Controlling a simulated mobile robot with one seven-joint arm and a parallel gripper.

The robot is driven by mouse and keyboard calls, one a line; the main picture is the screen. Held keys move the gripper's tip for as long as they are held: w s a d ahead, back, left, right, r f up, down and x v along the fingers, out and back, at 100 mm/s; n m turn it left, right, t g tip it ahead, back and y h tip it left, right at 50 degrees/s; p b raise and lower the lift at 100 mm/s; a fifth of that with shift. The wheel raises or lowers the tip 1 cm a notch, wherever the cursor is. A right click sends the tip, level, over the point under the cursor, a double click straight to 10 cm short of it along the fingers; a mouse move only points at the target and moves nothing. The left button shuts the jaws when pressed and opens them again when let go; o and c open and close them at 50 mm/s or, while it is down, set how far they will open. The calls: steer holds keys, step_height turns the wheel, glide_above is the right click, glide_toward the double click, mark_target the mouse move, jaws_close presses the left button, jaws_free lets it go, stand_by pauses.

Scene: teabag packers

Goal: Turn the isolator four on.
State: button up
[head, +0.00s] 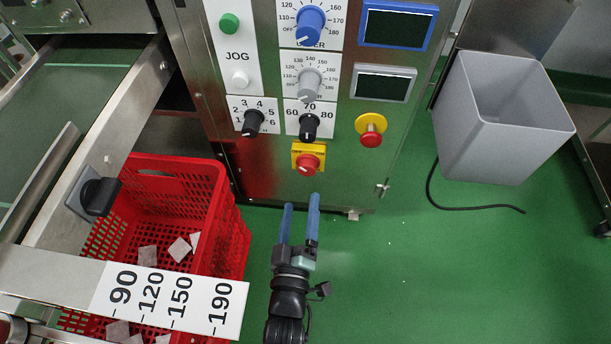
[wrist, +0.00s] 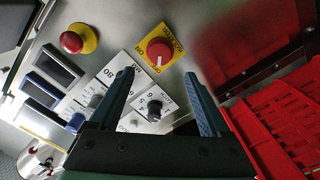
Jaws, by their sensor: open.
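A red rotary knob on a yellow plate (head: 308,162), low on the steel control panel, is the isolator. In the wrist view the isolator knob (wrist: 159,52) is fully visible, with ON and lettering that seems to read ISOLATOR on its plate. Its white mark seems to point towards the OFF side; the number is not legible. My gripper (head: 301,203) is open and empty, in front of and below the knob in the head view. In the wrist view the knob lies beyond the open fingertips (wrist: 160,80), apart from them.
A red emergency button (head: 371,135) sits right of the isolator. Black dials (head: 253,122) (head: 309,126) are just above it. A red crate (head: 222,215) with teabags stands left, under a steel conveyor (head: 85,170). A grey bin (head: 500,150) stands right. Green floor is clear at lower right.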

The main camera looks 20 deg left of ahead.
mark_target(306, 171)
steer(key=b+x, duration=0.2)
steer(key=x, duration=0.6)
steer(key=shift+w+a+b, duration=0.1)
steer(key=shift+w+b, duration=0.3)
jaws_close()
